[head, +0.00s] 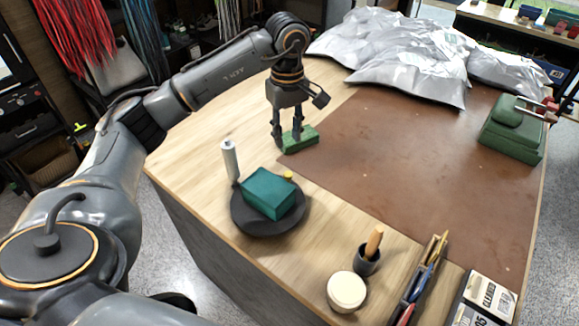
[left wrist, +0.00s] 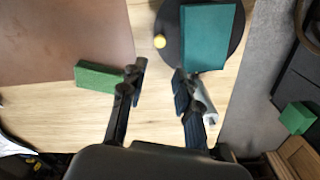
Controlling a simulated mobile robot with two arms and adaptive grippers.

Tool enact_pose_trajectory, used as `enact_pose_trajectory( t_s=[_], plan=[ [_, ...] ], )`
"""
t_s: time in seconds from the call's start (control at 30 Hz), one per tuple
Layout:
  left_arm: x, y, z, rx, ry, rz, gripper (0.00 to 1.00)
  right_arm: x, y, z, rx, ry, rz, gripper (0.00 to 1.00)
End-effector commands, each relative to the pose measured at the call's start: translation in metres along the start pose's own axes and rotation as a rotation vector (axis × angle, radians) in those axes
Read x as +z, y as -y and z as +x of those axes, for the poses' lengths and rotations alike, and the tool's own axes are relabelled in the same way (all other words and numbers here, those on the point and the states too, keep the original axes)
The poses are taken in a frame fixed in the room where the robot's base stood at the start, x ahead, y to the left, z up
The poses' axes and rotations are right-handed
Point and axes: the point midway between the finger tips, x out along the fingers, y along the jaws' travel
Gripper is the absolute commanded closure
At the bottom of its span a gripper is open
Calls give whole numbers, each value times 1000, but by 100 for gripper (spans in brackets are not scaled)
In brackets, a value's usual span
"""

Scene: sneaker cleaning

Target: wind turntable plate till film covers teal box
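The teal box (head: 269,191) sits on the dark round turntable plate (head: 262,226); its top and visible sides show plain teal. In the left wrist view the box (left wrist: 205,38) and plate (left wrist: 168,22) are at the top. A yellow knob (head: 288,175) is on the plate beside the box; it also shows in the left wrist view (left wrist: 160,41). A pale upright roll (head: 230,160), seemingly the film, stands at the plate's far left edge. My left gripper (head: 287,145) is open and empty, pointing down behind the plate, beside a green block (head: 306,139).
A brown mat (head: 410,170) covers much of the table, with silvery bags (head: 410,55) at the back and a green case (head: 511,130) at right. A cream jar (head: 346,292), a dark cup (head: 367,262) and a tool tray (head: 420,280) stand in front.

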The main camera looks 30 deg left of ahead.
Motion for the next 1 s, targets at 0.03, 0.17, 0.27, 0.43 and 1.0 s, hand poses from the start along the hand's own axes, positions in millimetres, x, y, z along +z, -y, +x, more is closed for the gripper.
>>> enact_pose_trajectory(
  t_s=[0.03, 0.17, 0.27, 0.43, 1.0],
  plan=[
    [1, 2, 8, -6, 2, 0, 68, 0, 1, -4, -1, 1, 0, 60],
    [1, 1, 35, -5, 4, 0, 68, 1, 2, -12, -3, 3, 0, 60],
    [2, 1, 57, -5, 5, -1, 68, 1, 2, -18, -3, 4, 0, 60],
    [2, 1, 90, -2, 5, 0, 68, 0, 2, -27, -3, 4, 0, 60],
    [2, -1, 122, 3, 3, 0, 68, -1, 1, -33, -2, 4, 1, 60]
  ],
)
